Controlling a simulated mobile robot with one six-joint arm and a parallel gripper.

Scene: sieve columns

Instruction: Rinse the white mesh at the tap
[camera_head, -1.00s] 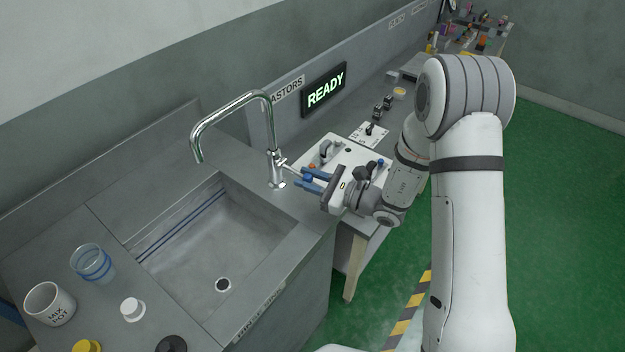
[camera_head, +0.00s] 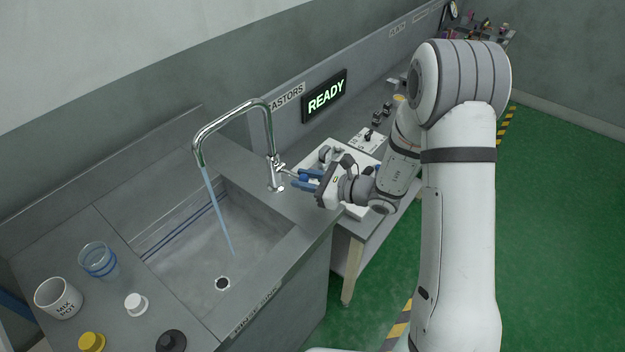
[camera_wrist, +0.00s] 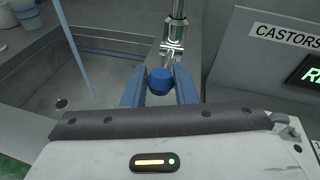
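The chrome tap (camera_head: 270,140) stands at the sink's back right corner, and a thin blue stream of water (camera_head: 217,210) runs from its spout into the sink (camera_head: 265,238). My gripper (camera_head: 304,180) is at the tap's side lever. No mesh shows under the water.
A white panel (camera_head: 352,160) lies beyond my gripper. A sign (camera_head: 325,94) reads READY. The sink holds no objects.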

